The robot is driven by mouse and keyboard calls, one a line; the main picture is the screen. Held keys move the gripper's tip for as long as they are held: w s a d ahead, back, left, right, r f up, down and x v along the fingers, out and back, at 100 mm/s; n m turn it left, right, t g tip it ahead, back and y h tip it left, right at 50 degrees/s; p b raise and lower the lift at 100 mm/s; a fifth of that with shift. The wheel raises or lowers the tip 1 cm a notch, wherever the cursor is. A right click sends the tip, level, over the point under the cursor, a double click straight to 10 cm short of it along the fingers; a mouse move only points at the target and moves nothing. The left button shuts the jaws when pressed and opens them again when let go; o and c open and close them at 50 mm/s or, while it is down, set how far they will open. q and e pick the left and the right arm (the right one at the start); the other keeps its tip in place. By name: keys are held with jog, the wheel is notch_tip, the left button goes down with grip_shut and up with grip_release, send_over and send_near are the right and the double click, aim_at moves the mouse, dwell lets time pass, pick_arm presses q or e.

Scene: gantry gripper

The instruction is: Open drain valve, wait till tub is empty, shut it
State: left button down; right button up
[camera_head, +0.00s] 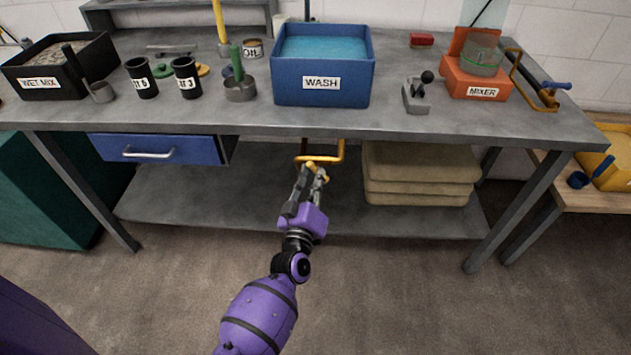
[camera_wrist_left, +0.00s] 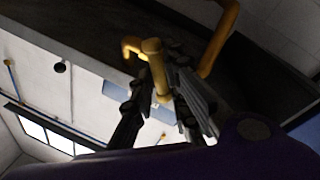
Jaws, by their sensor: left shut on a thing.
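The blue tub (camera_head: 290,88) labelled WASH stands on the workbench and holds blue water. Below the bench top, under the tub, a yellow pipe (camera_head: 341,150) bends down; it also shows in the left wrist view (camera_wrist_left: 221,42). My left gripper (camera_head: 314,174) is under the bench edge, shut on a yellow valve handle (camera_head: 311,165). In the left wrist view the handle (camera_wrist_left: 153,52) sits between the fingers. Whether the valve is open or shut, and any outflow, I cannot tell. My right gripper is not in view.
Folded tan sacks (camera_head: 420,180) lie on the lower shelf, right of my left gripper. A blue drawer (camera_head: 180,150) is at the left. On the bench stand cups, a small lever device (camera_head: 417,97) and an orange mixer (camera_head: 470,83).

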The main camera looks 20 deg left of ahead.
pick_arm(q)
jog(key=n+y+b, duration=0.1)
jog(key=n, duration=0.3)
jog(key=n+y+b, duration=0.1)
jog(key=n+b, duration=0.1)
jog(key=n, duration=0.2)
jog(key=n+y+b, duration=0.1)
jog(key=n+b, duration=0.1)
jog(key=n, duration=0.2)
jog(key=shift+w+d, duration=0.1)
jog(key=shift+d, duration=0.2)
jog(key=shift+n, duration=0.4)
jog(key=c, duration=1.8)
grip_release()
jog(key=shift+o, duration=0.2)
